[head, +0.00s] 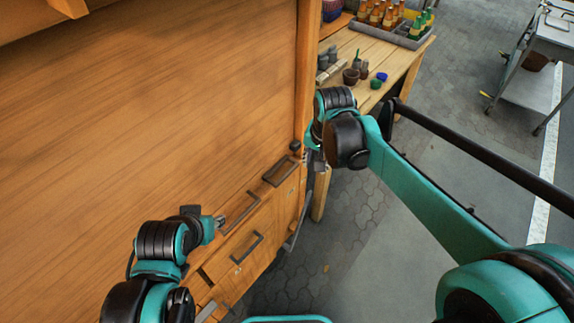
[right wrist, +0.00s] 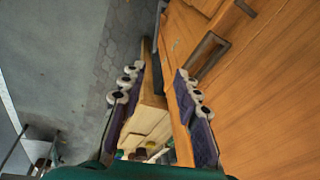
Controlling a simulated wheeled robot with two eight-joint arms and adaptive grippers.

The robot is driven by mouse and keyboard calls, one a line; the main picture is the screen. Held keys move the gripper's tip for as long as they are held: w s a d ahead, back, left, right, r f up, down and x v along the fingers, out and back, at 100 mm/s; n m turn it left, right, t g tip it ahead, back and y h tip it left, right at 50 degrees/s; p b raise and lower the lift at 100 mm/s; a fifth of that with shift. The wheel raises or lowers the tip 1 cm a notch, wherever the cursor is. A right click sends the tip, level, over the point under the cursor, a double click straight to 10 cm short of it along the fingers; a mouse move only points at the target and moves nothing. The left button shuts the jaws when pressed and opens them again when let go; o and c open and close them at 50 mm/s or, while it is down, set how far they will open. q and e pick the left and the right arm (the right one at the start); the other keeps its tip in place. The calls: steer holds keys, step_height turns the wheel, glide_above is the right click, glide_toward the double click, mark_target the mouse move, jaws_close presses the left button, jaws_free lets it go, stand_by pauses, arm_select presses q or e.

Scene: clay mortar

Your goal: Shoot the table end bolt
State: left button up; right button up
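The large wooden table with its broad tilted top (head: 150,110) fills the left of the head view. Its right end has a dark round knob (head: 296,147) and a dark strip (head: 299,222) along the side; I cannot tell which part is the bolt. My right gripper (head: 319,161) is at this end, partly hidden by its wrist. In the right wrist view its purple-padded fingers (right wrist: 158,70) stand apart on either side of the wooden end edge, with nothing clearly gripped. My left gripper (head: 220,221) is by the front drawers; its fingers are too small to judge.
Dark rectangular handles (head: 247,249) are on the wooden front, and one also shows in the right wrist view (right wrist: 207,55). A second wooden table (head: 400,55) with bottles (head: 385,15) and pots (head: 351,77) stands behind. A metal cart (head: 540,70) is far right. The paved floor between is open.

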mark_target(287, 173)
steer(key=w+a+f+m, duration=0.1)
steer(key=w+a, duration=0.1)
steer(key=w+a+f+m+g+p, duration=0.1)
steer(key=w+a+f, duration=0.1)
steer(key=w+a, duration=0.1)
steer(key=w+a+f+g+p, duration=0.1)
steer(key=w+a, duration=0.1)
steer(key=shift+w+a+f+m, duration=0.15)
steer(key=shift+w+f+m, duration=0.25)
steer(key=shift+w+a+f+g, duration=0.15)
steer(key=shift+f+g, duration=0.15)
steer(key=shift+f, duration=0.4)
step_height(287, 173, down, 7)
steer(key=shift+b, duration=1.25)
jaws_close()
